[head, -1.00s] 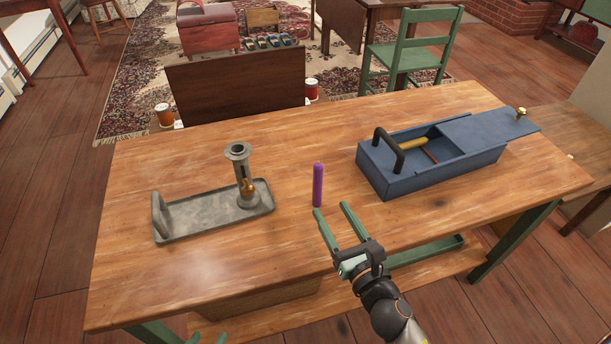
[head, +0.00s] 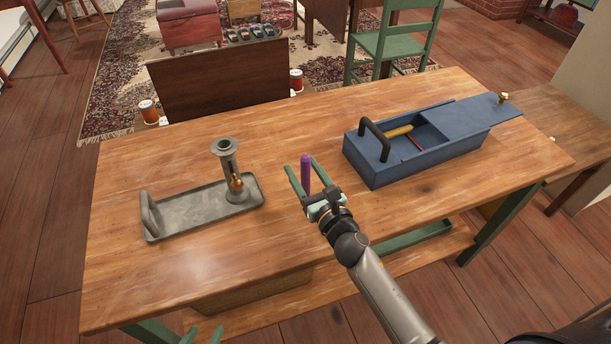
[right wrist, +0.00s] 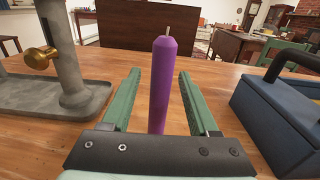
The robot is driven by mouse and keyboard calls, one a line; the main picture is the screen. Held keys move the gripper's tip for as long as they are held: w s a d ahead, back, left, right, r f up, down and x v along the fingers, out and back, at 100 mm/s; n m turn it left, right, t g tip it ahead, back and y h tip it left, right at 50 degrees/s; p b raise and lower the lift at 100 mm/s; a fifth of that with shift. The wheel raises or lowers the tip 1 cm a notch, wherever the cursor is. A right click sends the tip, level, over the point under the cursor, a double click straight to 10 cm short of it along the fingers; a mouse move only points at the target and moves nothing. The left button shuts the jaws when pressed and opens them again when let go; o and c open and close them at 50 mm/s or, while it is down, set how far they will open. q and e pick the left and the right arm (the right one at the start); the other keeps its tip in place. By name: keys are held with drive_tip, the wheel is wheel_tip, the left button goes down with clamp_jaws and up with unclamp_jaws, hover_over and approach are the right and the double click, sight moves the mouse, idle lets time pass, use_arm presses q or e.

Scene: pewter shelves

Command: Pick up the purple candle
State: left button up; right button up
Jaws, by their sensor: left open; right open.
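The purple candle (head: 306,168) stands upright on the wooden table (head: 190,265), between the metal candle holder and the blue box. My right gripper (head: 301,167) is open, with its two green fingers on either side of the candle. In the right wrist view the candle (right wrist: 160,85) stands between the open fingers (right wrist: 159,74), with a gap visible on both sides. Its lower end is hidden behind the gripper's palm. Green fingertips of my left gripper (head: 205,335) show at the bottom edge of the head view, apart and empty, well away from the candle.
A grey tray (head: 185,215) bears a metal holder (head: 229,150) with a brass knob, left of the candle. A blue box (head: 400,173) with a black handle and partly slid lid stands to the right. Clear tabletop lies between them.

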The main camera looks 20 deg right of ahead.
drive_tip(key=shift+w+a, duration=0.15)
drive_tip(key=shift+w, duration=1)
clamp_jaws()
